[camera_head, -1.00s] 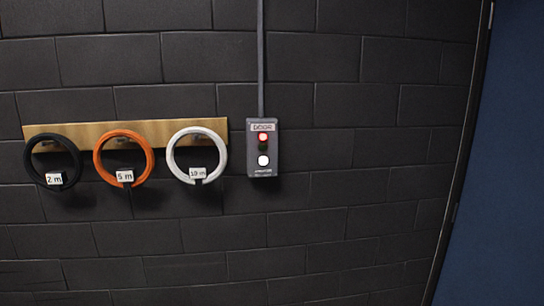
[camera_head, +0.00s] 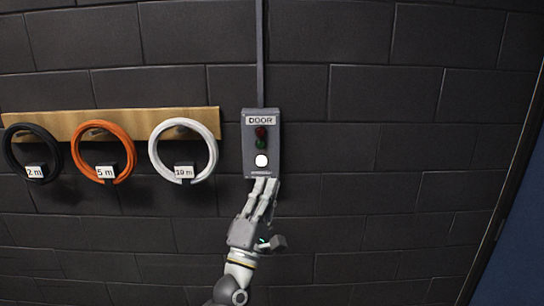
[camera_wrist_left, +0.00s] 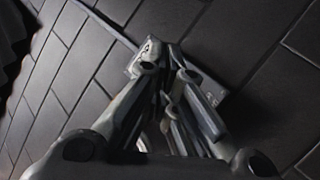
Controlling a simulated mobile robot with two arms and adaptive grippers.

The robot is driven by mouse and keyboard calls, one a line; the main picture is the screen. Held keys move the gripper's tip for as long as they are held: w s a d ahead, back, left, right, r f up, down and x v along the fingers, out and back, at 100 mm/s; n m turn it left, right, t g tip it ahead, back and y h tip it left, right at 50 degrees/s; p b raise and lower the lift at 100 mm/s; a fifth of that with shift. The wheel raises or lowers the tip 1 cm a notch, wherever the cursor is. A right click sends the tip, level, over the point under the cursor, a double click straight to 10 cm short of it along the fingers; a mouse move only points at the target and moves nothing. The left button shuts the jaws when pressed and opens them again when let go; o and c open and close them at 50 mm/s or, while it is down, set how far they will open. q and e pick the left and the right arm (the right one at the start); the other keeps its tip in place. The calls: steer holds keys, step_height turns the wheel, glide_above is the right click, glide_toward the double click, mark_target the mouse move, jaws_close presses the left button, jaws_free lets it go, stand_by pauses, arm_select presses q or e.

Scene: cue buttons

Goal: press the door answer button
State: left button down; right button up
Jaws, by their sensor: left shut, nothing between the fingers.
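The grey door box (camera_head: 248,144), labelled DOOR, is fixed to the dark block wall. It carries a dark red lamp (camera_head: 261,132), a green lamp (camera_head: 261,144) that looks dim, and a white round button (camera_head: 261,161) below them. My left gripper (camera_head: 264,184) is shut and empty, its fingertips pointing up at the box's lower edge, just below the white button. I cannot tell whether they touch the box. In the left wrist view the fingers (camera_wrist_left: 165,65) cover most of the box, and the button is hidden. My right gripper is not in view.
Black (camera_head: 16,160), orange (camera_head: 78,160) and white (camera_head: 155,160) cable coils hang on a wooden rail (camera_head: 60,118) left of the box. A grey conduit (camera_head: 260,60) runs up from the box. A blue surface (camera_head: 525,240) stands at far right. The wall right of the box is clear.

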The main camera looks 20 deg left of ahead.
mark_target(261, 161)
arm_select(q)
steer(key=w+a+b, duration=0.1)
steer(key=w+b, duration=0.3)
steer(key=w, duration=0.1)
steer(key=w+a+b, duration=0.1)
steer(key=w+b, duration=0.1)
steer(key=w, duration=0.1)
steer(key=shift+a+r, duration=0.3)
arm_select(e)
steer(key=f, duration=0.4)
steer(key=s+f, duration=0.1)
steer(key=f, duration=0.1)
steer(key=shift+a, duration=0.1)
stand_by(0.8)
